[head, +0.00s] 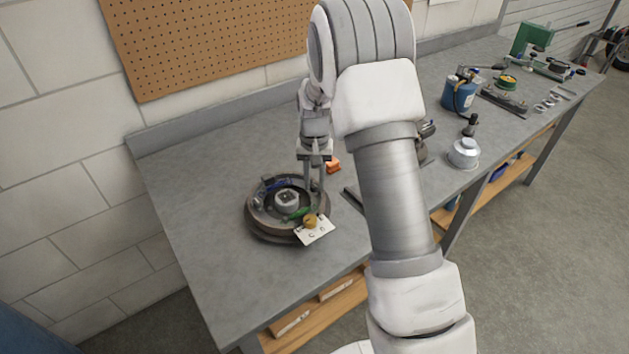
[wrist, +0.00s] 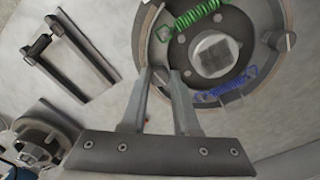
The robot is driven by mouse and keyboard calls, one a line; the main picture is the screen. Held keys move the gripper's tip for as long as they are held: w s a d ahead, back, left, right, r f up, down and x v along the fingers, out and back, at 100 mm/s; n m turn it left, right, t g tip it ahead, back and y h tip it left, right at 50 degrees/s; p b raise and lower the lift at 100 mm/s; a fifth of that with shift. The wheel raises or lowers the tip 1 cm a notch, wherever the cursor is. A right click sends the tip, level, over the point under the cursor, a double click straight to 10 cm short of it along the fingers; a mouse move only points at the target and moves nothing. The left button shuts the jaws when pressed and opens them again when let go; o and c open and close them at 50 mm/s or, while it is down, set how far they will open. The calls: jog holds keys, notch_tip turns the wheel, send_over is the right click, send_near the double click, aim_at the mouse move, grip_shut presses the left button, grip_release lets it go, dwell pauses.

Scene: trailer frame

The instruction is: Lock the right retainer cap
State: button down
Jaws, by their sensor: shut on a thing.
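A round brake assembly (head: 258,231) lies on the bench, with a square-topped hub (head: 287,199) at its middle, a green spring (head: 298,214) and a blue spring (head: 272,184). In the wrist view the hub (wrist: 214,52), green spring (wrist: 200,14) and blue spring (wrist: 217,95) show turned about. My gripper (head: 318,188) points down at the right-hand shoe of the assembly. In the wrist view its fingertips (wrist: 164,74) are close together over the curved shoe (wrist: 150,45), shut on a small part there. That part, seemingly the right retainer cap, is hidden between the fingertips.
A white card (head: 315,231) and a brass-coloured knob (head: 310,220) are at the assembly's front right. An orange block (head: 333,166) lies behind it. A silver can (head: 463,153) and a blue canister (head: 458,92) stand farther right. The bench left of the assembly is clear.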

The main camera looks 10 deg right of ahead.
aim_at(315, 185)
jog(key=shift+m, duration=0.5)
jog(key=c, duration=0.6)
grip_release()
jog(key=shift+c, duration=0.2)
notch_tip(315, 185, up, 18)
jog(key=shift+f+p, duration=0.25)
jog(key=shift+p, duration=0.2)
